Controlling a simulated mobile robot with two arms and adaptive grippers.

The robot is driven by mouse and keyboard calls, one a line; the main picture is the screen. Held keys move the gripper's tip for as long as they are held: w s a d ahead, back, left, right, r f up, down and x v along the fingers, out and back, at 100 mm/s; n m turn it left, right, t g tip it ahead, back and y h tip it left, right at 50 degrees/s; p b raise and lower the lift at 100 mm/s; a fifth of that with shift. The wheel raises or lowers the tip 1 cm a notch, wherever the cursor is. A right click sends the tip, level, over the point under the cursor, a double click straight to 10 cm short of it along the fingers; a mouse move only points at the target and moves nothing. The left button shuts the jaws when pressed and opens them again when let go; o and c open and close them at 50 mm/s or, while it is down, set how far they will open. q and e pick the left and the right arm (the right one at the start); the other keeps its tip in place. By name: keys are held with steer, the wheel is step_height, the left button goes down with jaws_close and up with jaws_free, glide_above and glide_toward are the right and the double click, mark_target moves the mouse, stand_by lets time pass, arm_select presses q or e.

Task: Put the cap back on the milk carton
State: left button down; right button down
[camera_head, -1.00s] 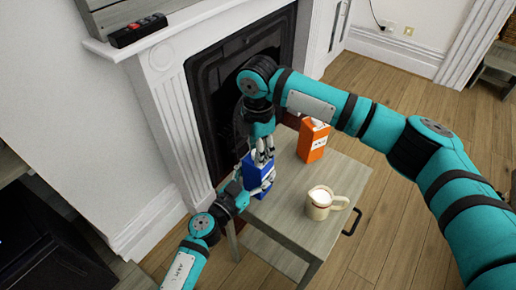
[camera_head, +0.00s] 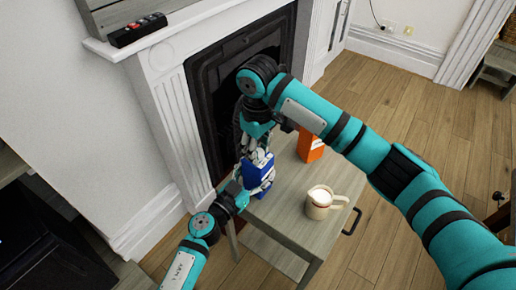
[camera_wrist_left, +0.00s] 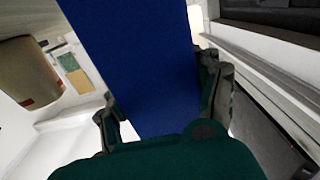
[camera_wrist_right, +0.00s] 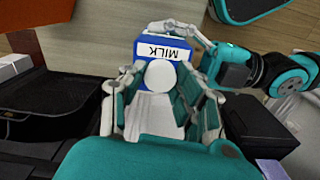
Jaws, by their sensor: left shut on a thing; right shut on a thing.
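The blue milk carton (camera_head: 262,182) stands at the left edge of the small table and looks upright. My left gripper (camera_head: 238,190) is shut on its side; the carton's blue face fills the left wrist view (camera_wrist_left: 140,60) between the fingers. My right gripper (camera_head: 258,151) is over the carton's top, shut on a round white cap (camera_wrist_right: 160,74). In the right wrist view the cap is between the fingers, in front of the carton's MILK label (camera_wrist_right: 165,50). I cannot tell whether the cap touches the spout, which is hidden.
An orange carton (camera_head: 311,147) stands behind, partly covered by my right arm. The fireplace (camera_head: 205,100) is close on the left.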

steer(key=c, duration=0.9)
jaws_free()
steer(key=shift+r, duration=0.1)
step_height(320, 180, up, 12)
steer(key=shift+f, duration=0.1)
arm_select(q)
steer(key=shift+c, duration=0.7)
jaws_free()
steer(key=v, duration=1.2)
